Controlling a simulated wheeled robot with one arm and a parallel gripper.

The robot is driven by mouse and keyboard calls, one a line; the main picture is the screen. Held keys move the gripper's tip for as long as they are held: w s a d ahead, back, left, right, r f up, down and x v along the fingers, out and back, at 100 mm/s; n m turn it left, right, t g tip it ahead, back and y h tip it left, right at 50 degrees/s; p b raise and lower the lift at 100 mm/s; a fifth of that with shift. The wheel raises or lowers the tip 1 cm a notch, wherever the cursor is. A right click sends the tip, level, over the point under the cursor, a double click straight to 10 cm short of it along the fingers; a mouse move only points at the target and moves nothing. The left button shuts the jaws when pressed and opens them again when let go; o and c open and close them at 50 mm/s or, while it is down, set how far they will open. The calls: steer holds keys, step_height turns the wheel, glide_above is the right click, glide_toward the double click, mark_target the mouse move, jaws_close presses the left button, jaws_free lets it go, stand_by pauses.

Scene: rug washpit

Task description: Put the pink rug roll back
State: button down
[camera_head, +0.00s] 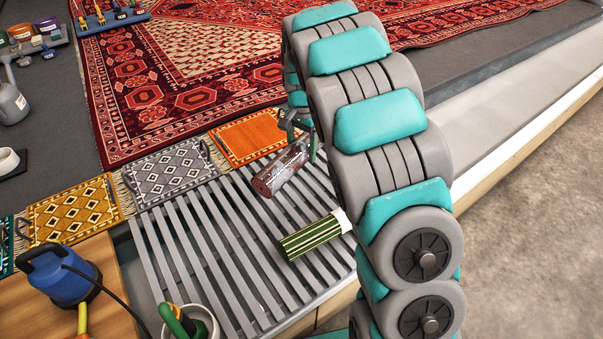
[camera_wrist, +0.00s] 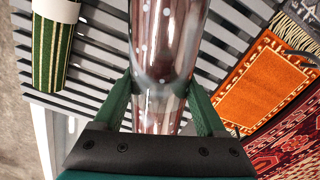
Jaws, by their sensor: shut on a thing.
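The pink rug roll (camera_head: 279,172) looks dark pinkish red and is wrapped in shiny clear film. It lies at or just above the grey slatted rack in the head view; I cannot tell if it touches. In the wrist view the roll (camera_wrist: 165,45) runs lengthwise up the middle between my fingers. My gripper (camera_wrist: 163,100) is shut on it, with one green finger against each side. In the head view my gripper (camera_head: 300,142) is partly hidden behind my arm.
A green striped roll (camera_head: 312,238) with a white end lies on the slatted rack (camera_head: 200,260), near the held roll. Small orange (camera_head: 252,135), grey (camera_head: 168,172) and yellow (camera_head: 75,207) mats line the rack's far edge. A blue pump (camera_head: 65,277) and a bucket (camera_head: 197,322) stand front left.

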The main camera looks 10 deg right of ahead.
mark_target(304, 183)
steer(key=shift+d+r+m+p, duration=0.1)
steer(key=shift+m+p, duration=0.3)
steer(key=shift+m, duration=0.2)
steer(key=shift+d+r+m+p, duration=0.1)
steer(key=shift+m+p, duration=0.25)
steer(key=shift+m, duration=0.25)
steer(key=shift+s+d+f+m+p, duration=0.15)
steer(key=shift+f+m+p, duration=0.15)
steer(key=shift+m, duration=0.4)
steer(key=shift+f, duration=0.25)
step_height(304, 183, down, 10)
steer(key=shift+r, duration=0.15)
jaws_free()
